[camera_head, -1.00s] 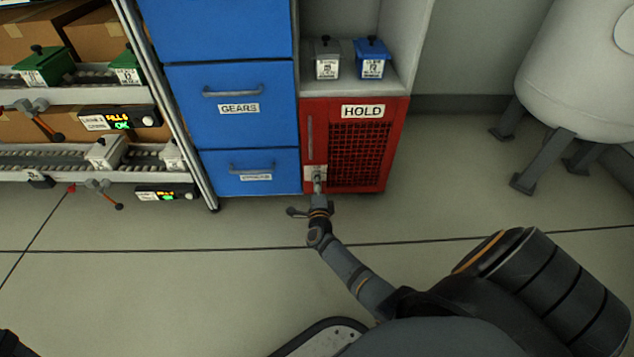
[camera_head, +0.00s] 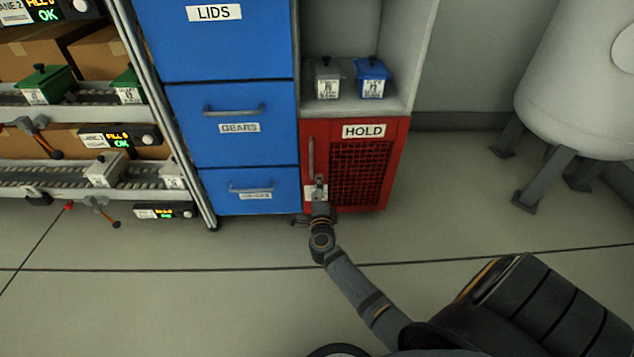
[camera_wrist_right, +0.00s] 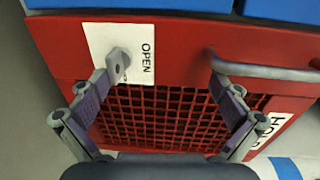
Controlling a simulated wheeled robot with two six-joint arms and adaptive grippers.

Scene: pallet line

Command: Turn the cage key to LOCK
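The red HOLD cage (camera_head: 371,128) has a mesh door and a vertical handle (camera_head: 311,157). Its white key plate (camera_head: 309,193) is low on the left, partly covered by my right gripper (camera_head: 320,198). In the right wrist view, the plate (camera_wrist_right: 100,38) reads OPEN, and the grey key (camera_wrist_right: 118,62) stands out from it. My right gripper (camera_wrist_right: 160,80) is open there, with the mesh visible between its fingers. The left-hand finger overlaps the key's edge in the picture; I cannot tell whether they touch. No LOCK wording is visible. My left gripper is out of view.
Blue drawers (camera_head: 240,150) stand left of the cage. A grey box (camera_head: 327,78) and a blue box (camera_head: 371,78) sit on the shelf above. A conveyor rack is at far left, and a white tank (camera_head: 580,80) at right. The floor before the cage is clear.

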